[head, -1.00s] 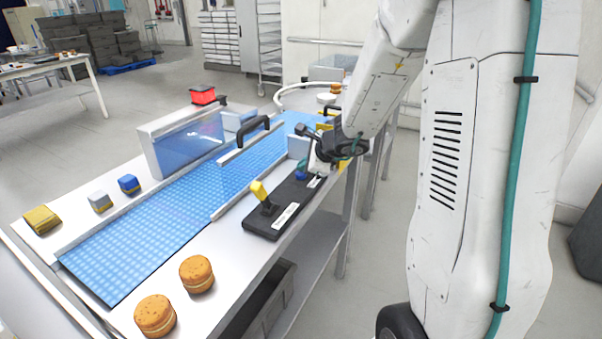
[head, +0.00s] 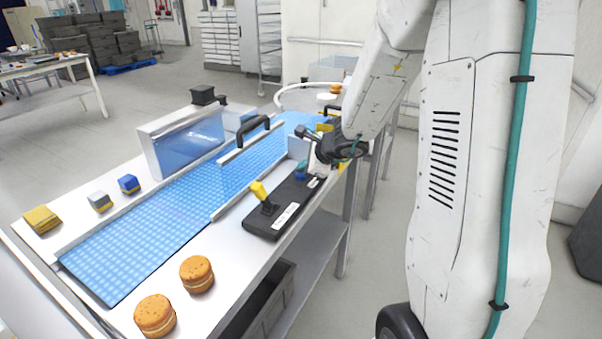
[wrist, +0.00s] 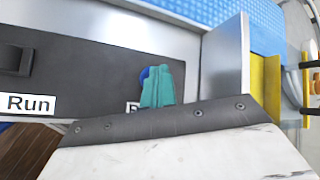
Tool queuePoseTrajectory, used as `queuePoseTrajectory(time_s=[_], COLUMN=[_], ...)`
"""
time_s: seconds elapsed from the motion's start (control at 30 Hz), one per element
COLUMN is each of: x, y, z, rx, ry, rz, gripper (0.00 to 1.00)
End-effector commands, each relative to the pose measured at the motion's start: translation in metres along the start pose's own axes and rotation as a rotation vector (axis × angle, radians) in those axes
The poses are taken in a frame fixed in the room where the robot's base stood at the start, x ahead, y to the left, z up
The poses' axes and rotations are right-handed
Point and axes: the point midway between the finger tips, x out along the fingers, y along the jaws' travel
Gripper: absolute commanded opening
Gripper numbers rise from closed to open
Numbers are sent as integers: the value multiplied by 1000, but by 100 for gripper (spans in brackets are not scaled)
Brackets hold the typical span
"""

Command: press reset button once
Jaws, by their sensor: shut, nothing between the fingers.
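The dark control panel (head: 262,232) lies along the near edge of the conveyor table. It carries a yellow lever (head: 260,192) at its near end. My gripper (head: 304,172) is over the panel's far end. In the wrist view my teal gripper fingers (wrist: 162,88) are shut with nothing between them. The blue reset button (wrist: 146,74) shows just beside and behind the fingertips, mostly hidden. The fingers are at the button, but I cannot tell whether they touch it. A label by the button is mostly covered; a "Run" label (wrist: 28,104) is readable to the left.
The signal lamp (head: 203,95) behind the guard is dark. The blue conveyor belt (head: 140,240) runs beside the panel. Two filled rounds (head: 197,274) sit at the table's near end. A metal plate (wrist: 226,58) and a yellow part (wrist: 265,82) stand right of the fingers.

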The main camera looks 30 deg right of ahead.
Motion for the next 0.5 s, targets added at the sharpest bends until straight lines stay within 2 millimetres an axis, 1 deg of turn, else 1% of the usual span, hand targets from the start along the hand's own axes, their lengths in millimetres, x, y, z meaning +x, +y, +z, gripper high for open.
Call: queuePoseTrajectory(time_s=[0.23,0.5], x=[-9,-11], y=[-7,-8], z=[7,8], rx=[-2,-1], ry=[0,0], rz=[-1,0], gripper=[0,0])
